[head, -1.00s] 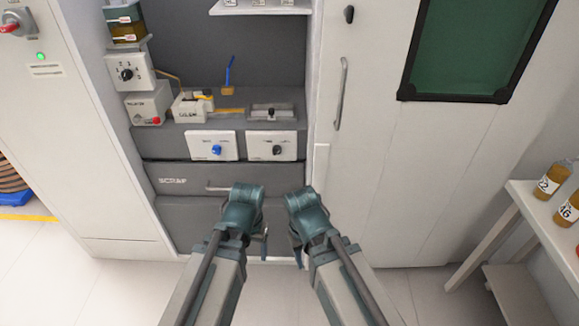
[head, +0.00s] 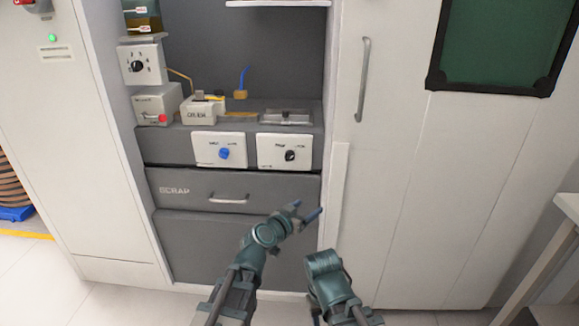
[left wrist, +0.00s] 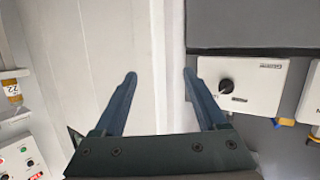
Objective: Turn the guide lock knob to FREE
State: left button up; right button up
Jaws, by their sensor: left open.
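Two white panels sit on the grey front below the shelf, and their lettering is too small to read for certain. The right one bears a black knob (head: 291,156), the left one a blue knob (head: 224,154); I cannot tell by label which is the guide lock. The black knob also shows in the left wrist view (left wrist: 226,86), right of the fingers. My left gripper (head: 308,211) is open and empty, below and apart from the black-knob panel, near the cabinet's right edge. My right arm's end (head: 325,268) is low in the head view; its fingers cannot be made out.
A drawer marked SCRAP (head: 175,190) with a bar handle (head: 229,199) lies below the panels. Small devices stand on the shelf above, including a grey box with a red button (head: 158,104). A tall door handle (head: 363,80) is at the right. A table (head: 568,205) stands far right.

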pick_arm(q)
jog(key=w+a+r+n+t+y, duration=0.4)
jog(key=a+r+n+t+y, duration=0.1)
jog(key=a+y, duration=0.1)
jog(key=shift+w+r+y, duration=0.25)
jog(key=shift+r+y, duration=0.05)
jog(key=shift+y, duration=0.4)
jog(key=shift+w, duration=0.1)
